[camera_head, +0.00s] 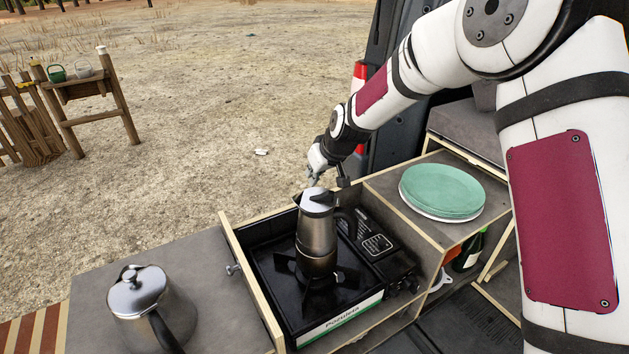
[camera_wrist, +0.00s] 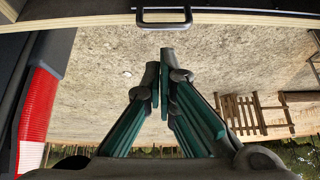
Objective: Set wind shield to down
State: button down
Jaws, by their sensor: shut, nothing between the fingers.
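A black camping stove (camera_head: 345,306) sits in a wooden-framed compartment of the tailgate. A silver moka pot with a black handle (camera_head: 317,240) stands upright on its burner. I cannot clearly make out a separate wind shield; the stove's far side is partly hidden by the pot and my arm. My gripper (camera_head: 313,184) is shut and empty, pointing down just behind the pot's top. In the wrist view my gripper (camera_wrist: 164,62) reaches toward a wooden edge (camera_wrist: 230,19) that carries a dark handle (camera_wrist: 164,24), with a gap between them.
A steel kettle (camera_head: 140,305) stands on the left counter. Green and white plates (camera_head: 441,191) are stacked on the right shelf. A red-and-white cylinder (camera_wrist: 37,122) is left in the wrist view. A wooden rack (camera_head: 90,88) stands far off. Open ground lies behind the stove.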

jog(key=w+r+v, duration=0.1)
jog(key=v, duration=1)
jog(key=s+d+r+m+h, duration=0.1)
jog(key=s+d+r, duration=0.45)
jog(key=s, duration=0.25)
jog(key=s+d+r+m+h, duration=0.2)
jog(key=s+d+r, duration=0.2)
jog(key=s+d, duration=0.25)
jog(key=s+d+m, duration=0.2)
jog(key=s+d, duration=0.2)
jog(key=s, duration=0.6)
jog(key=s+d+m+h, duration=0.1)
jog(key=s+d, duration=0.3)
jog(key=s, duration=0.7)
jog(key=shift+s+d+f+m+b, duration=0.15)
jog(key=shift+d+f+m+b, duration=0.05)
jog(key=shift+m+b, duration=0.2)
jog(key=shift+a, duration=0.1)
